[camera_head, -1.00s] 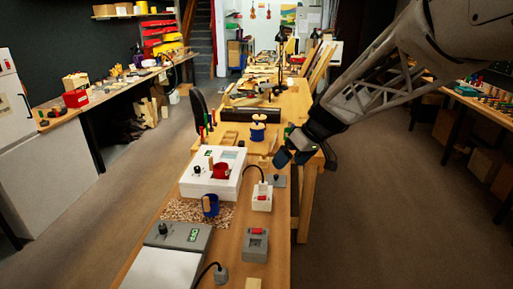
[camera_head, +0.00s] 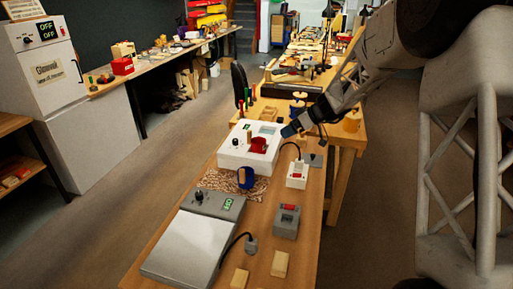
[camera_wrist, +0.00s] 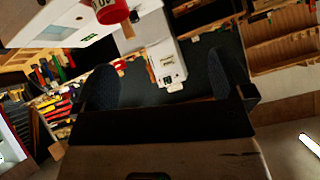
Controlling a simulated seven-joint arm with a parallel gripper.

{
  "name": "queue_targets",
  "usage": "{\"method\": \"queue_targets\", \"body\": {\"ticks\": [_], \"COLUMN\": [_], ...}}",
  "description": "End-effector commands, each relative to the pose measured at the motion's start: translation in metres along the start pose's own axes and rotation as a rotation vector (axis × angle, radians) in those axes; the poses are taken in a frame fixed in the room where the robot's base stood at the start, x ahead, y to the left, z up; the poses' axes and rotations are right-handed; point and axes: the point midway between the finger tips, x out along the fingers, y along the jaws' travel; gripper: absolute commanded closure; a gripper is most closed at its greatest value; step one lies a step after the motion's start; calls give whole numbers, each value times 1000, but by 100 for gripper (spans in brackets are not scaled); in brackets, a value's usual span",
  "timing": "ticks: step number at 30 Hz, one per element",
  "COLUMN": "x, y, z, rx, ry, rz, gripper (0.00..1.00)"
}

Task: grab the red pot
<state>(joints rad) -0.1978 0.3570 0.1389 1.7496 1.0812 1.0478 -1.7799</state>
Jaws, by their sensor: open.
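The red pot (camera_head: 259,145) sits on top of a white box-shaped device (camera_head: 236,159) with a dial and a small display, on the wooden bench. In the wrist view the red pot (camera_wrist: 112,11) is cut off by the top edge, left of centre. My gripper (camera_head: 290,130) is just right of the pot in the head view, close to the device's right end but apart from the pot. In the wrist view my gripper (camera_wrist: 163,85) has its two dark fingers spread with nothing held between them.
A blue mug (camera_head: 246,178) stands in front of the white device. A white switch box (camera_head: 297,174) and a grey switch box (camera_head: 287,221) stand to the right. A grey scale-like device (camera_head: 185,243) fills the bench front. Red and green-topped tools (camera_head: 246,97) stand behind.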

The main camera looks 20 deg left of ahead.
Motion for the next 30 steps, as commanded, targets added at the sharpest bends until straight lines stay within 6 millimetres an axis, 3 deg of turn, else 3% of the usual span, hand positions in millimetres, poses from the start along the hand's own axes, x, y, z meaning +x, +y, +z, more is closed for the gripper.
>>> {"method": "queue_targets", "body": {"ticks": [9, 15, 21, 30], "x": [69, 103, 118, 120], "y": [59, 86, 98, 99], "z": [-2, -3, -2, -2], "rx": [-141, -216, -253, -257], "ry": [102, 154, 180, 184], "rz": [-15, -12, -6, -6], "gripper": [2, 2, 2, 2]}}
